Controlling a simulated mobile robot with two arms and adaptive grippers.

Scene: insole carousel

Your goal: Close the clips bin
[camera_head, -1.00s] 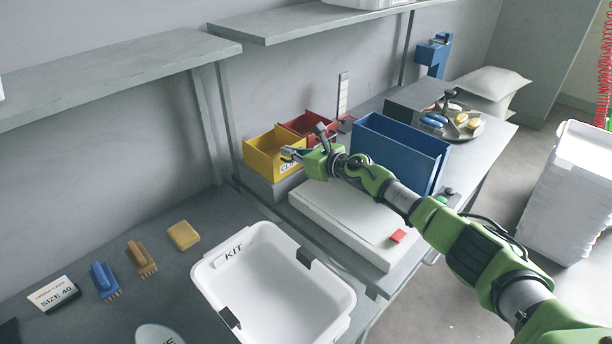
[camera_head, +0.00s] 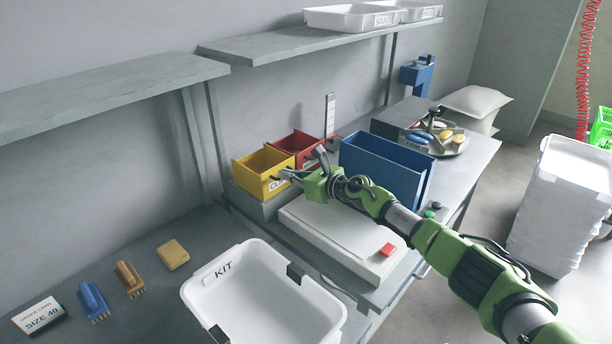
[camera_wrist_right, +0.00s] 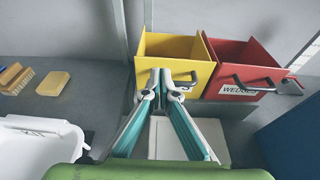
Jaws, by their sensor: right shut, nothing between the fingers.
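The yellow clips bin (camera_head: 252,178) stands at the back of the bench against the wall, open at the top, its label partly covered by my gripper. In the right wrist view the yellow bin (camera_wrist_right: 205,72) shows its front panel and a dark handle (camera_wrist_right: 186,83). My right gripper (camera_head: 287,174) is at the front of the bin. In the wrist view its fingertips (camera_wrist_right: 161,82) are together and empty, overlapping the bin front just left of the handle. I cannot tell whether they touch it. My left gripper is out of view.
A red bin (camera_head: 296,146), labelled for wedges in the wrist view (camera_wrist_right: 238,90), stands beside the yellow one. A tall blue box (camera_head: 385,172) is close to my right arm. A white board (camera_head: 335,232) lies below the arm. The white KIT tote (camera_head: 205,300) is in front.

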